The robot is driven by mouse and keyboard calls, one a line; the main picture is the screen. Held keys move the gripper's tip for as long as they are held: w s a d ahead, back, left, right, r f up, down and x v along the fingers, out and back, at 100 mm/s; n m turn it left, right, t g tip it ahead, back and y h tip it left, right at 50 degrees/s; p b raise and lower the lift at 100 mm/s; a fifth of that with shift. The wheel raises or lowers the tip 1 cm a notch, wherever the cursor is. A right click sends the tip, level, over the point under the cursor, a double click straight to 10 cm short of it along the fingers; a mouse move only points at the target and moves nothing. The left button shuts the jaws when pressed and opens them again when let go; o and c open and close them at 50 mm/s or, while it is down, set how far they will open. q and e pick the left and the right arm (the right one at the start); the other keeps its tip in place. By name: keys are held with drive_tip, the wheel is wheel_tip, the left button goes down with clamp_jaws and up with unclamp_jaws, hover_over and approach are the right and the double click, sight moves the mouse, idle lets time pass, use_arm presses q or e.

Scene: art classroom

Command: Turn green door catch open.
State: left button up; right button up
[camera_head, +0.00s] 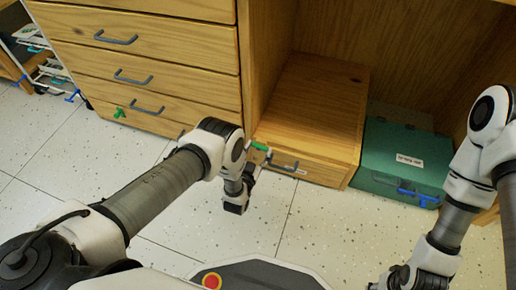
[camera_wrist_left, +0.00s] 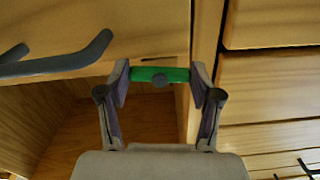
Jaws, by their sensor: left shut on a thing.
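The green door catch (camera_wrist_left: 175,74) is a short flat bar with a dark round pivot at its middle. In the left wrist view it lies level on a pale wooden front, between the two fingertips of my left gripper (camera_wrist_left: 160,77). The fingers are shut on its two ends. In the head view a green piece (camera_head: 260,146) shows at the fingers of my left gripper (camera_head: 257,158), in front of the low wooden box. My right gripper (camera_head: 390,280) is partly cut off at the bottom edge; its fingers cannot be made out.
A wooden drawer cabinet (camera_head: 160,60) with grey handles stands at the left, with another green catch (camera_head: 119,112) low on it. The low wooden box (camera_head: 318,100) sits in the open bay. A green case (camera_head: 385,150) with a blue handle stands right of it. The floor is clear.

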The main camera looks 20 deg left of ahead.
use_arm(q)
drive_tip(key=shift+n, duration=0.8)
drive_tip(key=o, duration=0.9)
drive_tip(key=shift+c, duration=0.2)
drive_tip(key=s, duration=1.2)
drive_tip(key=shift+a, duration=0.2)
